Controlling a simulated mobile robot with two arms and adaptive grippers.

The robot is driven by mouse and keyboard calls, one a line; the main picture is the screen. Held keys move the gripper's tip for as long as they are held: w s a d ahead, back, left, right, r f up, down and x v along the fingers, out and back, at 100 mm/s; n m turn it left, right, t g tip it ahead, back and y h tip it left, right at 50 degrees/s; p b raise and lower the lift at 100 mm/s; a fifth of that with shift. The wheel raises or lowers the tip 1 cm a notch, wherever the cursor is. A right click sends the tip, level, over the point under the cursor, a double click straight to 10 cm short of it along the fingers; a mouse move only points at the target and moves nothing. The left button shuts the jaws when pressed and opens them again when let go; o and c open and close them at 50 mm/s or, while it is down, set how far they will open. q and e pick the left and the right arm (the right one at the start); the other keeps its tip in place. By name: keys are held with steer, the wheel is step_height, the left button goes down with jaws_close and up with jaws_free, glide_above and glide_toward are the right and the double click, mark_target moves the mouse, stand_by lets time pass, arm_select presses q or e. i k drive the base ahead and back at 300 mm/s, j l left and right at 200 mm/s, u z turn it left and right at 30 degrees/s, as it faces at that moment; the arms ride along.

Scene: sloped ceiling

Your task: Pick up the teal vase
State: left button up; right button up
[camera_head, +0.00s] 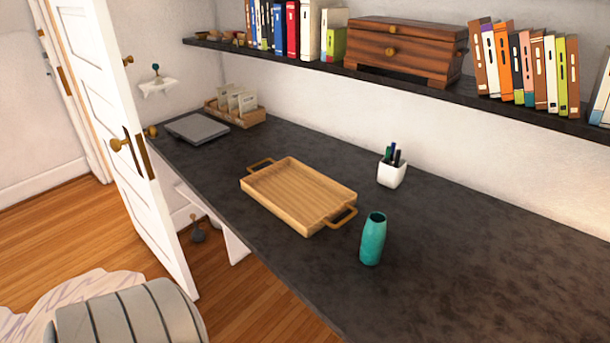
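The teal vase (373,240) stands upright on the dark desk (480,270), near its front edge. It is just right of the wooden tray (298,194) and apart from the white pen cup behind it. The vase has an open top and is fully visible. Neither of my grippers shows in the head view.
The white pen cup (391,174) holds several pens. A closed laptop (197,128) and a wooden organizer (238,112) sit at the desk's far left end. A dark shelf (480,105) with books and a wooden box (405,50) overhangs the back. A white door (125,140) stands left. The desk's right side is clear.

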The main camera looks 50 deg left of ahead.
mark_target(375, 234)
steer(key=u, duration=1.05)
steer(key=i+j, duration=0.1)
steer(key=j, duration=0.25)
steer(key=i+j+z, duration=0.15)
steer(key=j, duration=0.6)
steer(key=z, duration=0.05)
